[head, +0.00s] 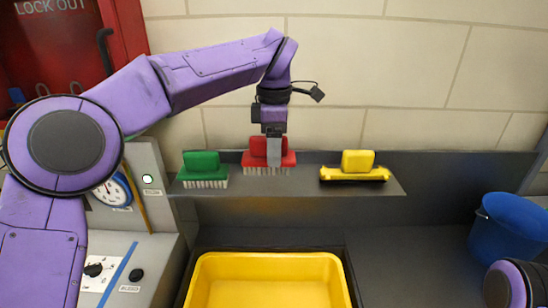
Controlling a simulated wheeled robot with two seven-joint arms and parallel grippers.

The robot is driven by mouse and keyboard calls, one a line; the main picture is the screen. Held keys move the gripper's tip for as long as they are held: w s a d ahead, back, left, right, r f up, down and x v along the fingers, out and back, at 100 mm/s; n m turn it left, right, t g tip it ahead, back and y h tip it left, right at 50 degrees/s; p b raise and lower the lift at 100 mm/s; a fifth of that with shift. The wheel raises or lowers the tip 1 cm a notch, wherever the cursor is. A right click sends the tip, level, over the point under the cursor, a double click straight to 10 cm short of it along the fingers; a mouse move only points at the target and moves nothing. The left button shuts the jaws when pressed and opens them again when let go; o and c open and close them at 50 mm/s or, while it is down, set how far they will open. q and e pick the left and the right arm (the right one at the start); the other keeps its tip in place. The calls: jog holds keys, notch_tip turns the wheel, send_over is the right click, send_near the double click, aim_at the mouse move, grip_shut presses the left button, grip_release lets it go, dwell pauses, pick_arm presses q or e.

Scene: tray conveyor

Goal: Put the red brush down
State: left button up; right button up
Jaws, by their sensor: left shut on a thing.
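The red brush (286,159) is at the middle of a grey shelf (230,205), its pale bristles pointing down at the shelf surface. My left gripper (274,150) comes down over it from above and is shut on it, hiding part of its red handle. Whether the bristles touch the shelf is hard to tell. My right gripper is out of view; only a bit of my right arm shows at the lower right corner.
A green brush (202,163) stands left of the red one and a yellow brush (357,162) stands right. A yellow tray (267,258) lies below the shelf. A blue bucket (505,228) stands at the right. A control panel (112,262) is at the left.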

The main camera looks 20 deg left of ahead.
pick_arm(q)
jog(key=shift+w+a+f, duration=0.1)
jog(key=shift+w+f, duration=0.2)
jog(key=shift+w+a+f, duration=0.1)
jog(key=shift+w+f, duration=0.1)
jog(key=shift+f, duration=0.8)
jog(key=shift+w+f, duration=0.15)
jog(key=shift+f, duration=0.85)
jog(key=shift+f, duration=0.1)
jog(key=o, duration=0.9)
jog(key=shift+o, duration=0.2)
notch_tip(320, 180, up, 12)
jog(key=p, duration=0.3)
